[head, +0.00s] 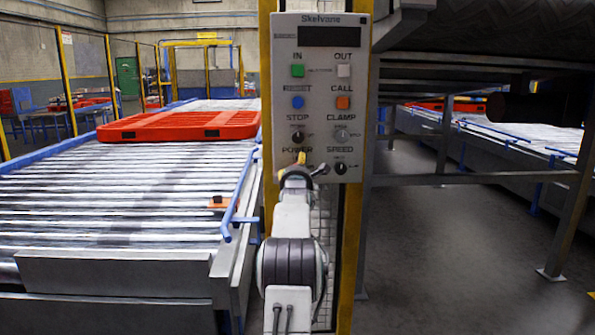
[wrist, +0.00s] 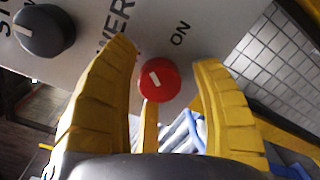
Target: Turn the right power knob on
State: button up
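The grey control panel (head: 320,75) faces me in the head view, with a POWER label at its lower left. The knob under that label is hidden there by my gripper (head: 299,166). In the wrist view a round red knob (wrist: 159,80) with a short white mark sits beside the power lettering. The word ON is printed at its upper right, and the white mark tilts toward the upper left, not at ON. My gripper (wrist: 166,65) is open, its yellow fingers on either side of the red knob with visible gaps.
A dark grey knob (wrist: 43,30) is at the upper left of the wrist view. A black speed knob (head: 340,168) and several coloured buttons are on the panel. A roller conveyor (head: 110,195) with a red pallet (head: 180,126) lies left. Open floor is at right.

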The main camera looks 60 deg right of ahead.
jog(key=c, duration=1.1)
jog(key=shift+m, duration=0.3)
jog(key=shift+m+p, duration=0.35)
jog(key=shift+m, duration=2.15)
jog(key=shift+w, duration=0.1)
jog(key=o, duration=0.9)
jog(key=shift+w, duration=0.1)
jog(key=o, duration=0.3)
jog(key=shift+s+a, duration=0.1)
jog(key=shift+s, duration=0.1)
